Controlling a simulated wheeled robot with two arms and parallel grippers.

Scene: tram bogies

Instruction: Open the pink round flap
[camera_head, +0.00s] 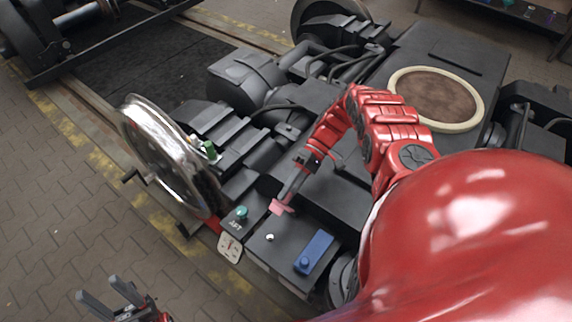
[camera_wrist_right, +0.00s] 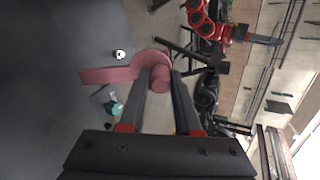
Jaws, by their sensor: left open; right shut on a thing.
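The pink round flap (camera_head: 280,208) shows small in the head view, on top of the dark bogie box near its front edge. In the right wrist view the flap (camera_wrist_right: 108,75) has a flat strip to the left and a rounded end at the fingertips. My right gripper (camera_head: 284,201) is shut on the flap's rounded end. In the right wrist view its two dark fingers (camera_wrist_right: 161,78) reach the rounded part, which they partly hide. I cannot tell how far the flap is tilted. My left gripper (camera_head: 98,287) is open and empty, low at the left, away from the bogie.
Near the flap are a teal knob (camera_head: 241,212), a small white knob (camera_head: 270,237), a blue block (camera_head: 314,252) and a white gauge plate (camera_head: 229,247). A shiny wheel (camera_head: 165,150) stands to the left. The paved floor (camera_head: 50,220) at the left is clear.

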